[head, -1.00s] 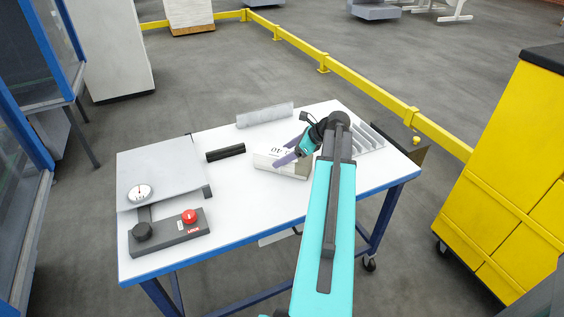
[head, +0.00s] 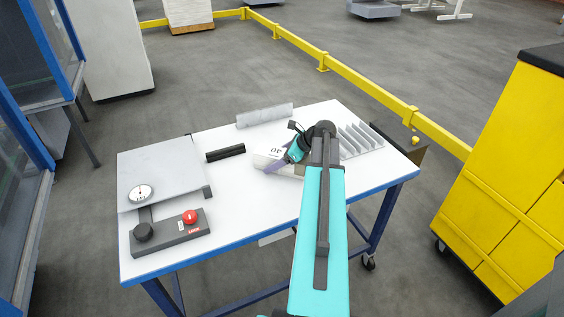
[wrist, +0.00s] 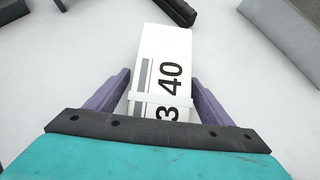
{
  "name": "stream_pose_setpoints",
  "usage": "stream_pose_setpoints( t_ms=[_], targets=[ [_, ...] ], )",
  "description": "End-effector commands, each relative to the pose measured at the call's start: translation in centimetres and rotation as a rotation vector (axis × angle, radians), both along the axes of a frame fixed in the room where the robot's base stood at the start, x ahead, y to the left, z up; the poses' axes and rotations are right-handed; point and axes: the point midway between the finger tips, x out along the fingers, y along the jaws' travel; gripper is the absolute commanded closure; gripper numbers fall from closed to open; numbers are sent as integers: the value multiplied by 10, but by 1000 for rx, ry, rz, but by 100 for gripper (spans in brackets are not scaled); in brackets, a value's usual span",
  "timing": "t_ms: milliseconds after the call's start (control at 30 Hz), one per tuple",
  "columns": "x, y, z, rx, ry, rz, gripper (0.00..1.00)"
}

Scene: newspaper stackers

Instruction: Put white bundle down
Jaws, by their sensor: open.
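The white bundle (head: 268,157) lies on the white tabletop (head: 250,206), partly hidden by my gripper in the head view. In the wrist view, the bundle (wrist: 165,65) shows a grey stripe, the printed digits "3 40" and a white band across it. My gripper (wrist: 160,85) is open, with one purple finger on each side of the bundle's near end. The right finger is very close to its side; I cannot tell whether it touches. In the head view, my gripper (head: 277,163) reaches over the bundle from the right.
A scale (head: 160,174) and a control box with a red button (head: 190,216) stand at the table's left. A black bar (head: 225,153), a grey bar (head: 264,115) and a slotted rack (head: 362,140) lie around the bundle. The front middle is clear.

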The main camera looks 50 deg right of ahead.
Motion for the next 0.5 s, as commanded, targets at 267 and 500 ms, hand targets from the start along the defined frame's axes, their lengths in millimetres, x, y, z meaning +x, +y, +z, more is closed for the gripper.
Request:
stream_pose_setpoints(
  t_ms=[267, 500],
  targets=[
    [0, 0, 0, 0, 0, 0, 25],
    [0, 1, 0, 1, 0, 1, 45]
  ],
)
